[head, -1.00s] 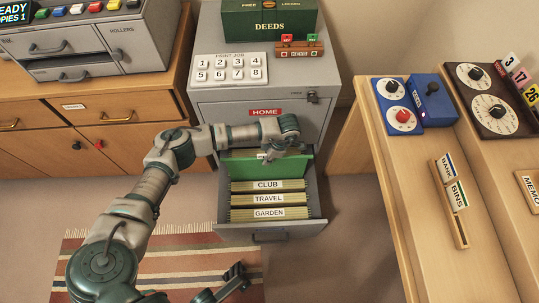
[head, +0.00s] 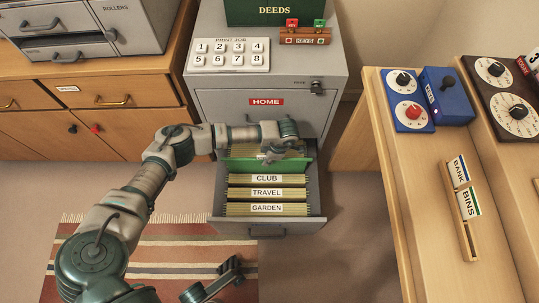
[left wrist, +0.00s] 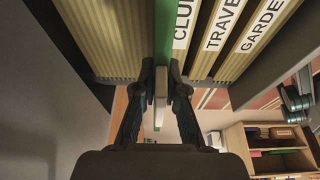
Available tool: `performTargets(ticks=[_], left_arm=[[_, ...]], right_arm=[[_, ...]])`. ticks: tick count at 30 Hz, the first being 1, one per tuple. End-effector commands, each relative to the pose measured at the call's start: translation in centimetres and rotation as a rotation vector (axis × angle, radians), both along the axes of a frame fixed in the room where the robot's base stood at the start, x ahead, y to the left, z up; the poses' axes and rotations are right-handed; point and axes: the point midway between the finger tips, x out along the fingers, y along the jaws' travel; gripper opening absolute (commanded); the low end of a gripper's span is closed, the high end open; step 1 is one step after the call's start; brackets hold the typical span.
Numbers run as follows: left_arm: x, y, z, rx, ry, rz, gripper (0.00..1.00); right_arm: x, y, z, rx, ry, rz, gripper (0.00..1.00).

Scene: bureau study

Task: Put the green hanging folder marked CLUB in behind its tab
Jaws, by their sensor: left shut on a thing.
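The green hanging folder (head: 256,164) is in the open top part of the drawer (head: 317,205), just behind the CLUB tab (head: 267,178). My left gripper (head: 272,157) is shut on its upper edge. In the left wrist view the fingers (left wrist: 160,92) close on a pale piece at the edge of the green folder (left wrist: 163,35). The folder stands between the striped files on the left and the CLUB tab (left wrist: 184,24). Its lower edge is hidden. A dark part (head: 215,285) low in the head view may be my right gripper; its jaws are unclear.
TRAVEL (head: 267,192) and GARDEN (head: 267,208) tabs stand in front of CLUB. The cabinet front (head: 225,103) rises behind the drawer. A wooden desk (head: 400,170) stands at right, with free floor between.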

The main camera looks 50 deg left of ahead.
Motion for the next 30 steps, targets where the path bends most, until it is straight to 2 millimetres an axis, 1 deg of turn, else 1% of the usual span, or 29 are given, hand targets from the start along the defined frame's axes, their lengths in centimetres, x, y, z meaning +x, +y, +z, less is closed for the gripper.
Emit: performTargets(ticks=[1,30], left_arm=[[-0.1,0.0,-0.6,0.0,0.003,0.0,0.0],[-0.1,-0.1,-7.2,0.0,0.002,-0.001,0.0]], right_arm=[[0.1,0.0,-0.2,0.001,-0.002,0.0,0.0],[0.7,0.4,0.3,-0.002,-0.084,0.002,0.0]])
